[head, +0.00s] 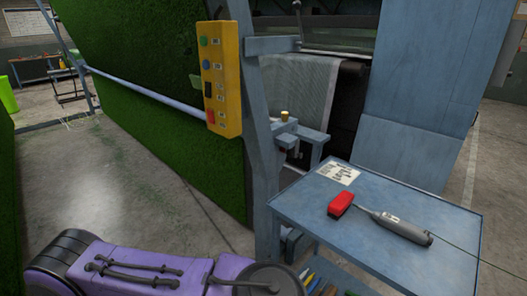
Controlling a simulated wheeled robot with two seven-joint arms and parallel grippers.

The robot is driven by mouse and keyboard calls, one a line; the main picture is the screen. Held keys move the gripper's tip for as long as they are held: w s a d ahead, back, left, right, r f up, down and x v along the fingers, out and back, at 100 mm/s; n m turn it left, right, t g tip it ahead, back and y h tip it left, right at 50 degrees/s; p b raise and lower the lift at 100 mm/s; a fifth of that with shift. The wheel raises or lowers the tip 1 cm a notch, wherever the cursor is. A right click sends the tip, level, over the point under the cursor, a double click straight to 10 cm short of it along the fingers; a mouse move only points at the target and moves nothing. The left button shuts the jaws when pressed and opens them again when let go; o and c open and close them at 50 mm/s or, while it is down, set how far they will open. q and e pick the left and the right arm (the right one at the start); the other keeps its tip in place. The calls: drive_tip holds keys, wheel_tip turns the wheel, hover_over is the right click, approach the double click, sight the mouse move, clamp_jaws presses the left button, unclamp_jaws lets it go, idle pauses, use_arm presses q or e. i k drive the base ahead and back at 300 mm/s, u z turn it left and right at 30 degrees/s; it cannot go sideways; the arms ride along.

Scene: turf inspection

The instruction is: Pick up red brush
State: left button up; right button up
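A red brush (340,205), seen as a small red block, lies on the top of a blue-grey cart (300,210) at the lower right of the head view. A grey corded hand tool (402,228) lies just to its right, with its thin front end pointing at the red block. I cannot tell whether the two touch or are joined. Neither of my grippers shows in this view.
A white printed sheet (338,173) lies near the cart's back edge. Tools fill a lower shelf (318,286). A blue-grey post with a yellow button box (221,80) stands left of the cart. Green turf (150,60) hangs behind. The cart's front top is clear.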

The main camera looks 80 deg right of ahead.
sight(338, 206)
drive_tip(key=z, duration=3.4)
